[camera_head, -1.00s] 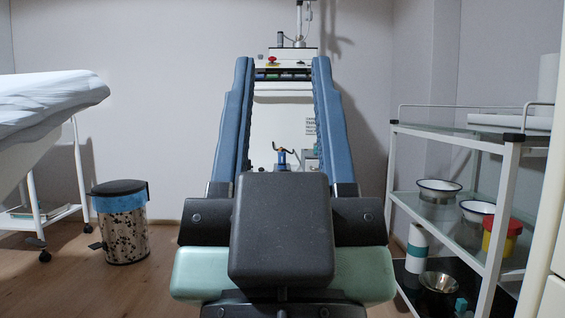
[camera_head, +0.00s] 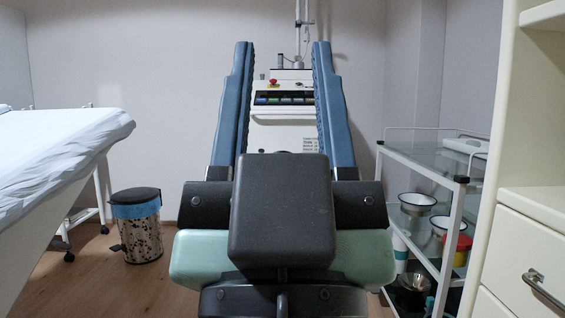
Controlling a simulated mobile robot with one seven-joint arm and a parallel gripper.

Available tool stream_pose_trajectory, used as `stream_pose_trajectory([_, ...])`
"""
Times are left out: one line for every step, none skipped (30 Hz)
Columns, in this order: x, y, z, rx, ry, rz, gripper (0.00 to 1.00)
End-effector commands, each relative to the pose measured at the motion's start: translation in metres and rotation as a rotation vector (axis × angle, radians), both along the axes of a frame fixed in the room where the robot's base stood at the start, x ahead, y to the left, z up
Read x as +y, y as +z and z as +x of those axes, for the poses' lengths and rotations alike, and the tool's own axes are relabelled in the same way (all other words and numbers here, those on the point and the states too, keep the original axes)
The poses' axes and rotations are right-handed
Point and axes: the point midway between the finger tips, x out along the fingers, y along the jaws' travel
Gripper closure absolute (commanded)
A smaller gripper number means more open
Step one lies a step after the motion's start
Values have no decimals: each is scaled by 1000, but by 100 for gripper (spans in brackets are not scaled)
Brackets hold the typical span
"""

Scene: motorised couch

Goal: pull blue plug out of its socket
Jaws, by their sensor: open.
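My gripper (camera_head: 282,48) is seen from behind, with two long blue fingers with ribbed inner sides spread wide apart. It is open and nothing is between the fingers that I can see touching them. Its dark block-shaped body fills the lower middle. Beyond it, framed by the fingers, stands a white unit (camera_head: 283,127) with a red button on top and a dark strip of coloured keys (camera_head: 285,98). I cannot make out the blue plug or its socket. The lower part of the unit is hidden behind my gripper's body.
A bed with a white sheet (camera_head: 55,150) is at the left, with a pedal bin (camera_head: 137,235) beside it. A glass-shelved trolley (camera_head: 435,160) stands at the right. A cream drawer cabinet (camera_head: 530,240) is close at the right edge. Wooden floor shows at the left.

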Motion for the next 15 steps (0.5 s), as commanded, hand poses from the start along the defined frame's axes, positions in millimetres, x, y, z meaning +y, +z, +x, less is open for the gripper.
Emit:
stream_pose_trajectory([0, 36, 0, 0, 1, 1, 52])
stream_pose_trajectory([0, 46, 0, 0, 1, 1, 52])
stream_pose_trajectory([0, 59, 0, 0, 1, 1, 52])
stream_pose_trajectory([0, 69, 0, 0, 1, 1, 52])
stream_pose_trajectory([0, 79, 0, 1, 1, 1, 52])
stream_pose_trajectory([0, 92, 0, 1, 1, 1, 52])
stream_pose_trajectory([0, 103, 0, 1, 2, 2, 52])
stream_pose_trajectory([0, 112, 0, 1, 2, 2, 52])
stream_pose_trajectory([0, 126, 0, 1, 2, 2, 52])
stream_pose_trajectory([0, 136, 0, 1, 2, 2, 52])
stream_pose_trajectory([0, 146, 0, 1, 4, 2, 52])
stream_pose_trajectory([0, 159, 0, 1, 4, 2, 52])
stream_pose_trajectory([0, 169, 0, 1, 4, 2, 52])
stream_pose_trajectory([0, 179, 0, 1, 4, 2, 52])
stream_pose_trajectory([0, 193, 0, 1, 4, 2, 52])
